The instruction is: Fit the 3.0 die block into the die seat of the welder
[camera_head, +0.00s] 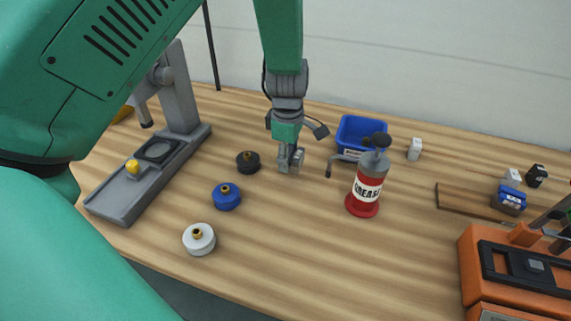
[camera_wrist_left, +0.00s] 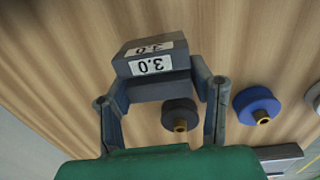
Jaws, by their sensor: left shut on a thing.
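My left gripper (camera_head: 290,160) is above the middle of the bench, pointing down. It is shut on a dark grey die block (camera_wrist_left: 152,62) with white labels reading 3.0, which shows clearly between the two fingers in the left wrist view. In the head view the block is small and partly hidden by the fingers. The orange machine (camera_head: 475,265) at the lower right, apparently the welder, has a black top plate with a small grey square part; its die seat cannot be made out clearly. The held block is well to the left of this machine. My right gripper is not in view.
Black (camera_head: 247,162), blue (camera_head: 227,197) and white (camera_head: 199,239) round pieces stand left of the gripper. A grey stand (camera_head: 122,195) is farther left. A red grease can (camera_head: 364,192) and blue bin (camera_head: 361,132) stand right. Small blocks (camera_head: 509,200) sit near a brown strip.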

